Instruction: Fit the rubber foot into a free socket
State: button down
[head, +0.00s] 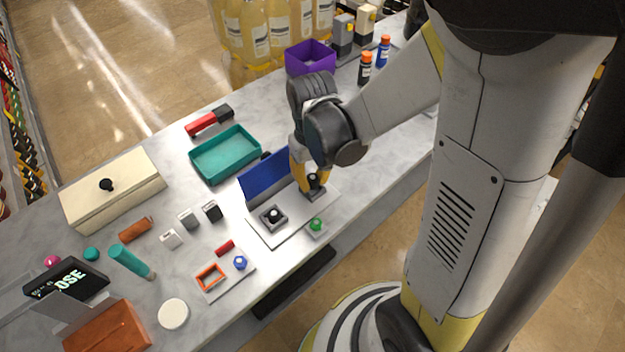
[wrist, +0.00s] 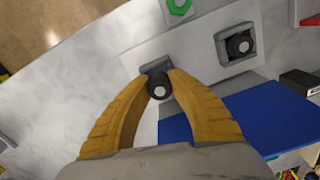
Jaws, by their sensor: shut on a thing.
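My gripper (head: 314,187) is over the light plate (head: 272,237) on the counter. Its yellow fingers are closed around a small black rubber foot with a pale centre (wrist: 160,92), between the fingertips in the wrist view. A grey square socket (wrist: 153,68) lies right at the held foot, partly covered by it and the fingertips. I cannot tell whether the foot is above the socket or partly inside it. A second grey socket (wrist: 221,46) holds another black foot (wrist: 239,45); that foot also shows in the head view (head: 274,215).
A blue panel (head: 264,172) stands along the plate's back edge, close to my fingers. A teal tray (head: 225,154) and purple bin (head: 310,58) stand farther back. Several small parts lie to the left.

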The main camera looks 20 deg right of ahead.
aim_at(312, 176)
jog(key=shift+f+b, duration=0.65)
jog(key=c, duration=1.3)
grip_release()
jog(key=shift+r, duration=0.1)
jog(key=s+r+t+p, duration=0.1)
jog(key=r+t+p, duration=0.1)
jog(key=r, duration=0.5)
jog(key=s+r+t+p, duration=0.2)
jog(key=r+t, duration=0.1)
jog(key=r, duration=0.5)
jog(key=s+r+m+t+p, duration=0.1)
jog(key=s+r+t+p, duration=0.1)
jog(key=r, duration=0.5)
jog(key=shift+s+r, duration=0.2)
jog(key=shift+r, duration=0.15)
